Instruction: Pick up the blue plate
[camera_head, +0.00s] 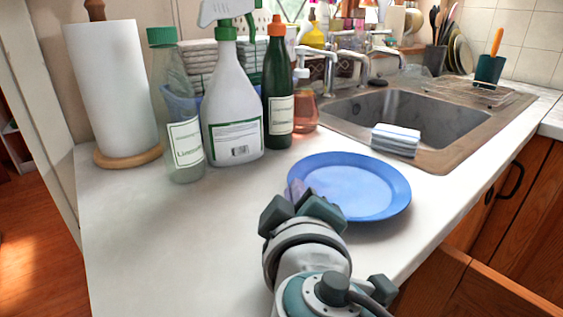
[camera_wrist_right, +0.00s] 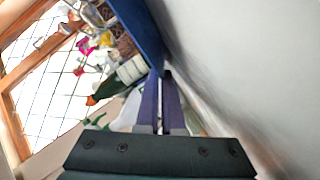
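The blue plate (camera_head: 362,188) is round and shallow. It is level, or nearly so, at the front of the white counter, left of the sink's near corner. My right gripper (camera_head: 296,191) is at the plate's left rim, coming from the front. In the right wrist view, the plate (camera_wrist_right: 140,28) shows nearly edge-on, with its rim at the fingertips. The two fingers of my right gripper (camera_wrist_right: 161,78) are close together, pinching the rim. I cannot tell whether the plate is clear of the counter. My left gripper is not in view.
A clear bottle (camera_head: 184,145), a white spray bottle (camera_head: 232,118) and a green bottle (camera_head: 278,95) stand behind the gripper. A paper towel roll (camera_head: 110,90) stands at the back left. A sponge (camera_head: 396,139) lies at the sink (camera_head: 440,152). The counter's left front is clear.

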